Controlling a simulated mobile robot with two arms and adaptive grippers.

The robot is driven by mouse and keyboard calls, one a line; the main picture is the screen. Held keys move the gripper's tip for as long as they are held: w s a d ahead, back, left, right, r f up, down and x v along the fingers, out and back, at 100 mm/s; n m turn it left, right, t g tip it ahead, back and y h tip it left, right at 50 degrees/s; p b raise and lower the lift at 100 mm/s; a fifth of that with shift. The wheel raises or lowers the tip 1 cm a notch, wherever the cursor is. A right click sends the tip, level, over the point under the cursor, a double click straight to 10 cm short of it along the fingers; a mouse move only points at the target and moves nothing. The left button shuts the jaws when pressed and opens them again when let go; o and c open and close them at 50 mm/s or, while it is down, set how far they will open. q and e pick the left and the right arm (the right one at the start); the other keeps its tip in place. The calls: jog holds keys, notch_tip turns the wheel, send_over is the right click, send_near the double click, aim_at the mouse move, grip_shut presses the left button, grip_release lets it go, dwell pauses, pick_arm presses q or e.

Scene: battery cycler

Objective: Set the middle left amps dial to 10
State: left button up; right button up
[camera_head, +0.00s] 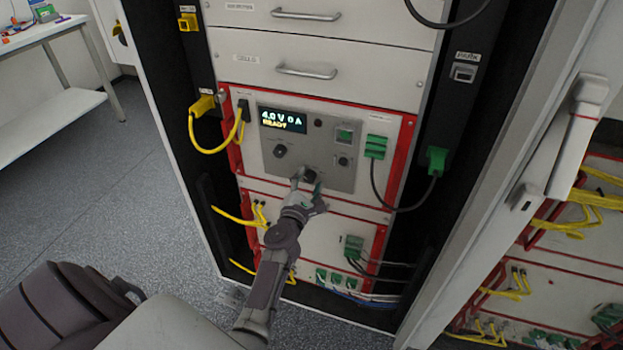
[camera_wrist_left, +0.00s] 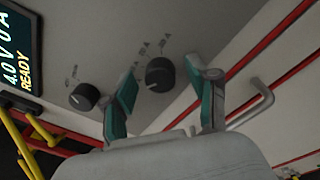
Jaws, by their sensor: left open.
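The battery cycler's grey panel (camera_head: 327,139) has a display (camera_head: 282,120) reading 4.0 V 0 A READY. A round black dial (camera_head: 310,175) sits low on the panel, right at my left gripper (camera_head: 308,188). In the left wrist view this dial (camera_wrist_left: 160,74) shows between and beyond the two green fingertips of my open gripper (camera_wrist_left: 169,87). A second black dial (camera_head: 280,151) is at upper left, also in the wrist view (camera_wrist_left: 84,97). My right gripper is not in view.
A yellow cable (camera_head: 214,149) loops at the panel's left and a green plug (camera_head: 376,146) with a black cable hangs at its right. Drawer handles (camera_head: 306,72) jut out above. Below is another unit with yellow cables. An open rack door (camera_head: 545,150) stands at right.

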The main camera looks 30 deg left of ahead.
pick_arm(q)
jog(key=shift+s, duration=0.1)
jog(key=shift+c, duration=1.2)
grip_shut()
jog(key=shift+m+b, duration=0.4)
jog(key=shift+m, duration=0.3)
jog(key=shift+f+m+b, duration=0.1)
jog(key=shift+m+b, duration=0.3)
jog(key=shift+m, duration=0.7)
jog(key=shift+m+b, duration=0.3)
jog(key=shift+m, duration=1.8)
jog(key=shift+t, duration=0.3)
